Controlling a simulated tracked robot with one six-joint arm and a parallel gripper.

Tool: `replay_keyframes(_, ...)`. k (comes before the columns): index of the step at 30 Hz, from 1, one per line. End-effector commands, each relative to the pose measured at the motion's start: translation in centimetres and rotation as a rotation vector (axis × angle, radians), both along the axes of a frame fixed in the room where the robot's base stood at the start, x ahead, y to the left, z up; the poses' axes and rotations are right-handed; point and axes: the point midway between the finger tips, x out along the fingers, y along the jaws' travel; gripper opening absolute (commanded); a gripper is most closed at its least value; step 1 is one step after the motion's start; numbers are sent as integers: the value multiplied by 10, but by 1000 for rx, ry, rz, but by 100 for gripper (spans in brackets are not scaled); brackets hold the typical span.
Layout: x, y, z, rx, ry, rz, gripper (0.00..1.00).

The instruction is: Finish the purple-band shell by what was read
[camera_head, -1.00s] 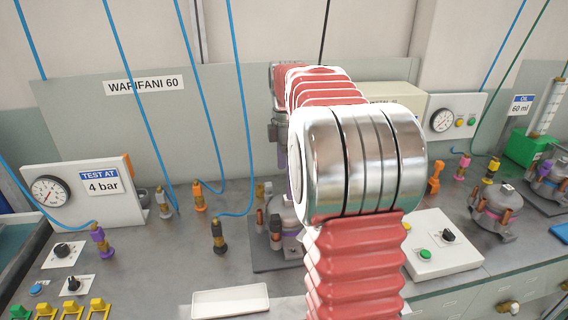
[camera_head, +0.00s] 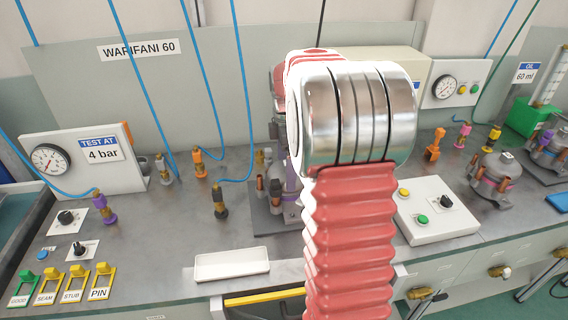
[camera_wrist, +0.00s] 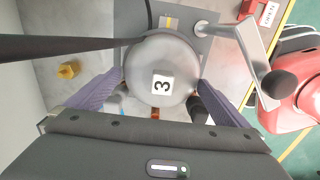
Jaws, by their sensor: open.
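A grey shell (camera_wrist: 160,68) with a domed top and a "3" label is between the two purple-grey fingers of my gripper (camera_wrist: 160,85) in the wrist view. The fingers are open on either side of it; I cannot tell whether they touch it. Another shell (camera_head: 493,180) with a pinkish band and copper stubs stands at the right. One more shell (camera_head: 553,148) with a purple band is at the far right edge.
A gauge panel (camera_head: 75,160) reads "TEST AT 4 bar". An oil sign (camera_head: 525,73) reads "60 ml". Green and yellow tags (camera_head: 62,285) marked GOOD, SEAM, STUB and PIN stand front left. A white tray (camera_head: 232,264), hose connectors (camera_head: 219,202) and a button box (camera_head: 436,208) surround the arm.

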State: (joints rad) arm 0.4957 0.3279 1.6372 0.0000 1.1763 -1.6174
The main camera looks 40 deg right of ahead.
Motion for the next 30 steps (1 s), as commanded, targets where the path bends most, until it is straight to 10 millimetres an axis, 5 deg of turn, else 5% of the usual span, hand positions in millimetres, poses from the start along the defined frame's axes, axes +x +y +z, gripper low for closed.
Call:
replay_keyframes(22,0,0,0,0,0,1,53)
replay_keyframes(23,1,0,1,-1,-2,1,92)
replay_keyframes(30,0,0,1,0,-1,1,75)
